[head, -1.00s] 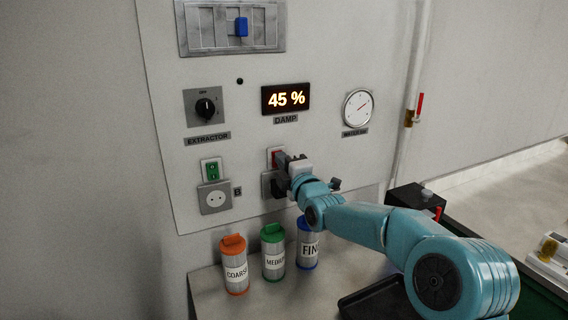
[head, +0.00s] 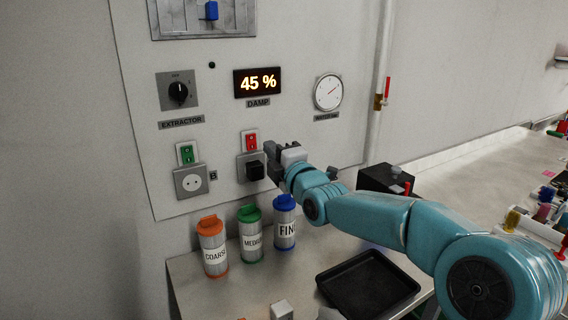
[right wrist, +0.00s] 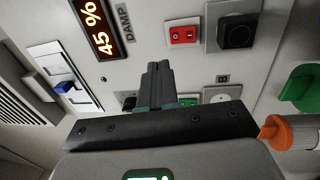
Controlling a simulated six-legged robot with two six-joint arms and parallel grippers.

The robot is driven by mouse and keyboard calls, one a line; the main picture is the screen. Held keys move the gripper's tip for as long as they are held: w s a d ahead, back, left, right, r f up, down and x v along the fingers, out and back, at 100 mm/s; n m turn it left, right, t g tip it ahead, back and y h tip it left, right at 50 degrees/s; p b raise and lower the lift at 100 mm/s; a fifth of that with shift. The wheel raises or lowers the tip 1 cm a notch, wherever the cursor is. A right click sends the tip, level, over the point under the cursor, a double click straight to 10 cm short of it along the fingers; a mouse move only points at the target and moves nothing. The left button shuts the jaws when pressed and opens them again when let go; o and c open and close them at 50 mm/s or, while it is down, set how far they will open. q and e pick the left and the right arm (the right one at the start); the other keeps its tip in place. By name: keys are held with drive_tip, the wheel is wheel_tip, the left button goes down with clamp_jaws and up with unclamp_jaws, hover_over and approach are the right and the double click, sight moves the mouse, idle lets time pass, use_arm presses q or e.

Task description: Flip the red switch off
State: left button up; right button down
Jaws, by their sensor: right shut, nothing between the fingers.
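The red switch (head: 250,142) sits in a white frame on the grey wall panel, under the DAMP display. It also shows in the right wrist view (right wrist: 183,35), with its marks visible; which side is pressed in I cannot tell. A socket holding a black plug (head: 254,170) is just below the switch. My right gripper (head: 269,152) is shut and empty, just right of and below the switch in the head view, apart from it. In the right wrist view its closed fingertips (right wrist: 158,68) do not cover the switch. My left gripper is not in view.
A green switch (head: 187,153) above an empty socket (head: 191,182) is to the left. The display (head: 257,82) reads 45 %. The extractor knob (head: 178,91) is further up. Orange, green and blue canisters (head: 212,246) stand below on the counter, beside a black tray (head: 367,283).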

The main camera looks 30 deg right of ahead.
drive_tip(key=s+b, duration=0.1)
drive_tip(key=s, duration=0.3)
drive_tip(key=shift+s+r, duration=0.1)
drive_tip(key=shift+s, duration=0.05)
drive_tip(key=shift+s, duration=0.1)
idle(0.4)
